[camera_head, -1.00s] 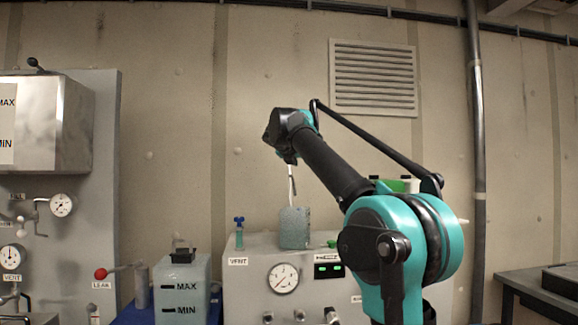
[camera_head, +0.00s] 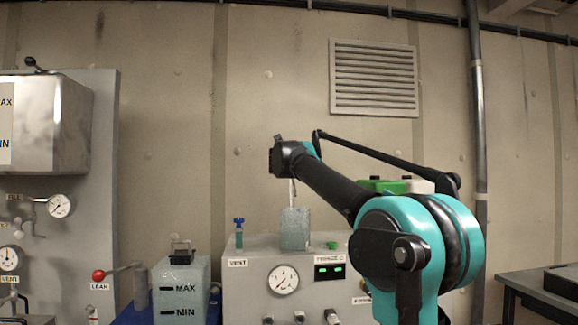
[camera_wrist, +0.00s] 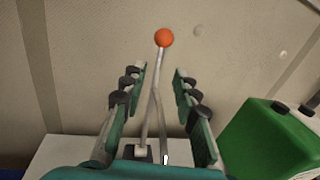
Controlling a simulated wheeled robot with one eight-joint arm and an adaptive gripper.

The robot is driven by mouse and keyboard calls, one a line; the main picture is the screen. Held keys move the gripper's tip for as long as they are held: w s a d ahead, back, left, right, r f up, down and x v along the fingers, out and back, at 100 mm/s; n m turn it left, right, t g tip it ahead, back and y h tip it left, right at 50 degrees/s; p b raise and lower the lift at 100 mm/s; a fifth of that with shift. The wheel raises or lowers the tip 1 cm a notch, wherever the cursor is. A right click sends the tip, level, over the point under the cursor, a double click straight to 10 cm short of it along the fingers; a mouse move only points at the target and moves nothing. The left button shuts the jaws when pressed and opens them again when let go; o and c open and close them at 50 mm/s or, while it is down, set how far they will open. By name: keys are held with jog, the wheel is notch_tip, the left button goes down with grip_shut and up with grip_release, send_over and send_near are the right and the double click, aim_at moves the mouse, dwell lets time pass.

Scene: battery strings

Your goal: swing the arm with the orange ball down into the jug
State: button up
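The orange ball (camera_wrist: 164,37) tops a thin pale rod (camera_wrist: 157,75) in the wrist view. My gripper (camera_wrist: 160,70) is open, its two fingers on either side of the rod and apart from it, with the ball just beyond the fingertips. In the head view my gripper end hides the ball, and a short pale rod (camera_head: 292,188) shows below it, above a speckled translucent container (camera_head: 295,230) on the grey cabinet. A similar translucent vessel marked MAX and MIN (camera_head: 180,293) stands lower left. I cannot tell which of the two is the jug.
The grey cabinet (camera_head: 255,265) carries a gauge (camera_head: 284,280), a display (camera_head: 329,271) and a small blue-topped vial (camera_head: 239,233). A green box (camera_wrist: 268,145) is close right of my fingers.

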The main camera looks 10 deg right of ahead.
jog(key=w, duration=0.3)
jog(key=w+d, duration=0.1)
jog(key=w, duration=0.5)
jog(key=shift+w+d, duration=0.1)
jog(key=shift+d, duration=0.25)
grip_shut()
